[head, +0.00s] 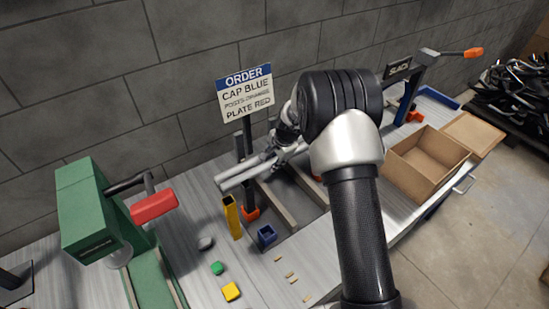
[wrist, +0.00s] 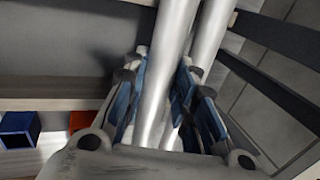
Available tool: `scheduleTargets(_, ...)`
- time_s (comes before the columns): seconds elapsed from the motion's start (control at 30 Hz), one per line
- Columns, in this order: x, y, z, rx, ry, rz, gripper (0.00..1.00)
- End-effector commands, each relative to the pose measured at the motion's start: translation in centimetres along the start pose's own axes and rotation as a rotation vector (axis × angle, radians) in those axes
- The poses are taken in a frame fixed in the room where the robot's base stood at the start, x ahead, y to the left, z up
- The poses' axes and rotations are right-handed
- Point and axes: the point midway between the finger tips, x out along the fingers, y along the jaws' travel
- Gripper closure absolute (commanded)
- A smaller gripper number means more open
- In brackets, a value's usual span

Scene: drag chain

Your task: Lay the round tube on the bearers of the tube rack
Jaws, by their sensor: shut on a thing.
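My gripper (head: 279,152) is above the bench, in front of the order sign, with my forearm behind it. In the wrist view its blue-padded fingers (wrist: 176,100) are shut on a shiny silver round tube (wrist: 160,85), which runs up and out of the picture. A second silver bar (wrist: 210,38) lies close beside it on the right; whether they touch cannot be told. In the head view both silver lengths (head: 238,180) reach left from the gripper. The tube rack seems to be the dark uprights (head: 240,150) below the sign; its bearers are not clearly seen.
A yellow holder (head: 232,218), a blue box (head: 267,236) and small coloured parts (head: 231,291) are on the bench. A green press (head: 85,212) with a red handle stands left. An open cardboard box (head: 425,166) is right. A grey wall (head: 60,80) is behind.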

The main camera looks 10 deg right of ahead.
Motion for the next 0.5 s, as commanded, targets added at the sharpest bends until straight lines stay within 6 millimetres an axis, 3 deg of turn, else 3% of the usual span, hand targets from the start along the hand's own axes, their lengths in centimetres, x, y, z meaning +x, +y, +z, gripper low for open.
scheduleTargets(0.37,0.43,0.09,-0.03,0.0,0.001,-0.002,1.0)
scheduleTargets(0.4,0.43,0.09,-0.03,0.0,0.001,-0.002,0.72)
scheduleTargets(0.5,0.44,0.1,-0.03,0.0,0.001,-0.002,0.65)
